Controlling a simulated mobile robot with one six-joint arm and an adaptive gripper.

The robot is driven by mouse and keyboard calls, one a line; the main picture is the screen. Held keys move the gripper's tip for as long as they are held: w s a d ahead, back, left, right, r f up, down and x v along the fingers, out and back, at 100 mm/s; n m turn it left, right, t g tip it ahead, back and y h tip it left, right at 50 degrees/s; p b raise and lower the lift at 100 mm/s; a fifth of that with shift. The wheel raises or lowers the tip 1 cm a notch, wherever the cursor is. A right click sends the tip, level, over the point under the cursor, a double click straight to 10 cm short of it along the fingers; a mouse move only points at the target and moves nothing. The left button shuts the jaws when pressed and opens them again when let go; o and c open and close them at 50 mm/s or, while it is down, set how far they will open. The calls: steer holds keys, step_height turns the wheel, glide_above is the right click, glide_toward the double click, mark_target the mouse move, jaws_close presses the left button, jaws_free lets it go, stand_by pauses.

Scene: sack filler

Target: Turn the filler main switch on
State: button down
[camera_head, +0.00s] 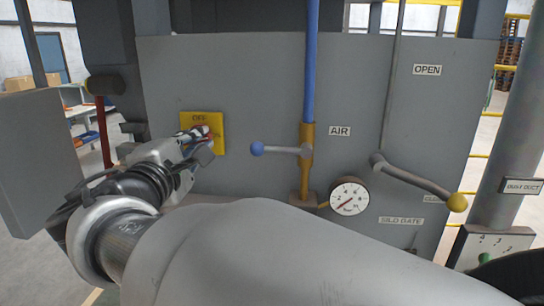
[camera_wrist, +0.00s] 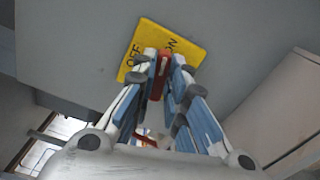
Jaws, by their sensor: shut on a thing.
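The main switch has a yellow plate (camera_head: 188,119) on the grey panel, at the left in the head view. The plate also shows in the wrist view (camera_wrist: 189,51), with OFF on its left part and ON on its right part. A red switch handle (camera_wrist: 158,76) stands out from the plate. My gripper (camera_head: 206,135) reaches the plate from the lower left. In the wrist view its fingers (camera_wrist: 162,66) are shut on the red handle, one on each side. The fingers hide much of the handle in the head view, and I cannot tell its exact angle.
A grey box (camera_head: 40,150) stands at the left edge.

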steer(key=shift+m+b, duration=0.35)
steer(key=shift+m, duration=1.15)
steer(key=c, duration=1.6)
jaws_free()
